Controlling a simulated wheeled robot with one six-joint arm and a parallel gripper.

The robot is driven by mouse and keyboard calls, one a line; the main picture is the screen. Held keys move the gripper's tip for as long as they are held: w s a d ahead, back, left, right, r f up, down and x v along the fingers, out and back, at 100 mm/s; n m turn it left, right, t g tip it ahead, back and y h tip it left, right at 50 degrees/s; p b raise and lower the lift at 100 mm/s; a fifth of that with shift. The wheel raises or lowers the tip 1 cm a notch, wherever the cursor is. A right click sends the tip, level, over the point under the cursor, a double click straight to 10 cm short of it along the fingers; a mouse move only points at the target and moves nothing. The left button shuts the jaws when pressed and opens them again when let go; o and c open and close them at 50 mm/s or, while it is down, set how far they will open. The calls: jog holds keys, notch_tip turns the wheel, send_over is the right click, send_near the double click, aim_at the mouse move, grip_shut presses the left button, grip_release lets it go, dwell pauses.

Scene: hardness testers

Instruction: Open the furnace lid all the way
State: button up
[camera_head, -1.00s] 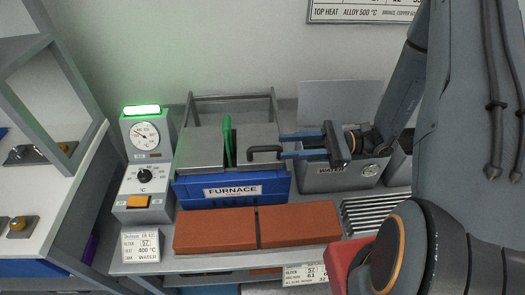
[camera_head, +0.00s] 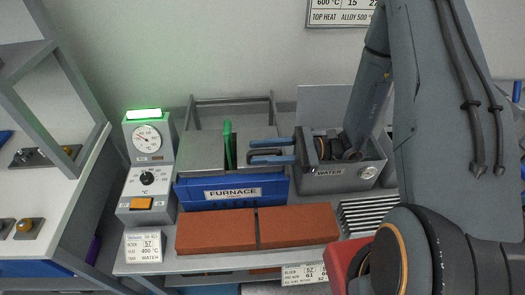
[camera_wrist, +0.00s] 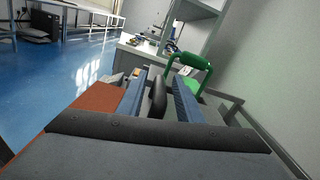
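The furnace (camera_head: 245,193) is a blue box with a label on its front, seen in the head view. Its grey top has a left part (camera_head: 202,152) and a right part, both lying flat. A green upright handle (camera_head: 227,140) stands between them and also shows in the wrist view (camera_wrist: 189,60). A black bar handle (camera_wrist: 157,101) sits on the right part. My gripper (camera_head: 250,152) reaches in from the right, its two blue fingers open on either side of the black handle. In the wrist view the fingers (camera_wrist: 161,76) show gaps beside the handle.
A grey water tank (camera_head: 340,178) stands right of the furnace, under my arm. Red-brown bricks (camera_head: 215,232) lie in front. A control box with dial (camera_head: 146,139) and green lamp stands left. A grey frame (camera_head: 232,99) rises behind the furnace.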

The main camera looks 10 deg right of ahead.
aim_at(260, 132)
grip_shut()
jog(key=w+b, duration=0.3)
jog(key=w, duration=0.4)
jog(key=shift+w+d+f, duration=0.1)
jog(key=shift+w+f, duration=0.05)
jog(key=shift+w, duration=0.5)
grip_release()
jog(key=d+b, duration=0.2)
jog(key=d, duration=0.4)
jog(key=shift+s+d, duration=0.1)
jog(key=shift+d, duration=0.1)
jog(key=shift+s+d, duration=0.1)
jog(key=shift+d, duration=0.65)
